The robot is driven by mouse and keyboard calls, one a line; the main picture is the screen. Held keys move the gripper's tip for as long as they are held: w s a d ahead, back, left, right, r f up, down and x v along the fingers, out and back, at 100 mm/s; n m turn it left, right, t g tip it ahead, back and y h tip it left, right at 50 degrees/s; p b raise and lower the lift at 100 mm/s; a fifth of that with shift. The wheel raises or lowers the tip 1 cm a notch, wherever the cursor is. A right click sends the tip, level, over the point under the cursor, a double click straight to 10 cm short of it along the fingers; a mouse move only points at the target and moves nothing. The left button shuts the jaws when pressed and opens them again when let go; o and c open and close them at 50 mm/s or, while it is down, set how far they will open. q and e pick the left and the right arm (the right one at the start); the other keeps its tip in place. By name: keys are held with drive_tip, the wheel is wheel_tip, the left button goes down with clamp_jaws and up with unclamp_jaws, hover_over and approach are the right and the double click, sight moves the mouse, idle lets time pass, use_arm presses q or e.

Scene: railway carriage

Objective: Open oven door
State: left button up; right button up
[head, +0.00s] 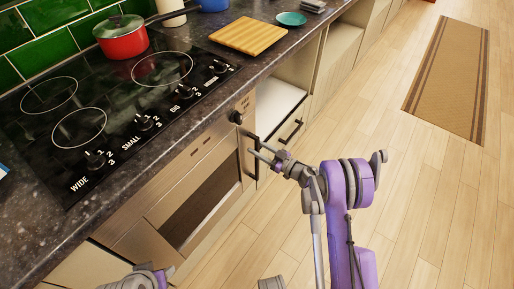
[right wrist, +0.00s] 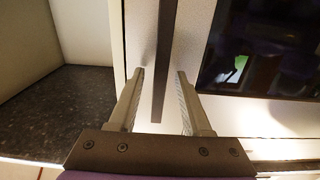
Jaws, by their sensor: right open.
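The oven (head: 195,165) is set under the counter in the head view, with a beige front and a dark window (head: 205,200). Its door appears closed. A dark upright bar handle (head: 241,160) runs along the door's right side. My right gripper (head: 260,154) is open at this handle. In the right wrist view the handle (right wrist: 166,75) reaches down between the two spread fingers (right wrist: 160,100), with a gap on each side. The dark oven glass (right wrist: 265,50) is to the right there. My left gripper does not show clearly.
The hob (head: 110,95) with knobs and a red pot (head: 122,40) are above the oven. A cutting board (head: 248,35) lies on the counter. The wooden floor (head: 420,190) is clear up to a brown mat (head: 450,75).

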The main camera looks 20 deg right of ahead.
drive_tip(key=shift+w+a, duration=0.15)
drive_tip(key=shift+w, duration=0.1)
clamp_jaws()
idle(1.4)
